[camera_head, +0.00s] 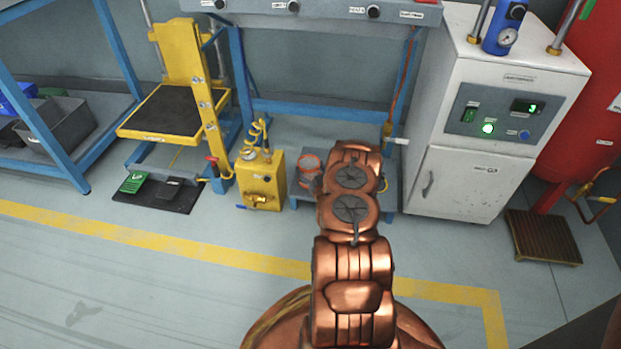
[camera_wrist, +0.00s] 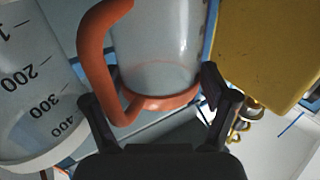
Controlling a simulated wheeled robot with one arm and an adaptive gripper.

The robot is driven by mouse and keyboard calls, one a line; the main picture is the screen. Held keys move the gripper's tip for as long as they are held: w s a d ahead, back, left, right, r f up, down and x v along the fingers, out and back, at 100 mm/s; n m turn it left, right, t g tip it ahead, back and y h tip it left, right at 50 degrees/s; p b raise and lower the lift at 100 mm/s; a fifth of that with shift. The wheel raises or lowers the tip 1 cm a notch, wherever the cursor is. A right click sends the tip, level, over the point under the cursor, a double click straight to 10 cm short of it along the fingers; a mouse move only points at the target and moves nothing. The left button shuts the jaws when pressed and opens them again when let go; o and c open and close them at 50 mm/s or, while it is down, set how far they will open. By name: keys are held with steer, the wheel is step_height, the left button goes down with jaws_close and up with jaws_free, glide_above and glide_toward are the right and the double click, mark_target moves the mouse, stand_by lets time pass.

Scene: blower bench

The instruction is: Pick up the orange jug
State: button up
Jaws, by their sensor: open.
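The orange jug (camera_wrist: 160,50) is a clear vessel with an orange handle and an orange ring. In the wrist view it lies ahead of and between the two dark fingers of my gripper (camera_wrist: 150,92), its handle towards the left finger. The fingers are spread apart and I cannot tell whether either touches it. In the head view the jug (camera_head: 308,165) shows its orange rim on a low blue stand (camera_head: 388,196), partly behind my arm. My gripper is hidden there behind my copper-coloured arm.
A clear measuring beaker (camera_wrist: 35,95) with black numbers stands close left of the jug in the wrist view. A yellow box (camera_wrist: 265,50), also in the head view (camera_head: 262,182), is close on the other side. A white cabinet (camera_head: 470,185) stands right of the stand.

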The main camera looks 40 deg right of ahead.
steer(key=c, duration=0.9)
steer(key=shift+r, duration=0.1)
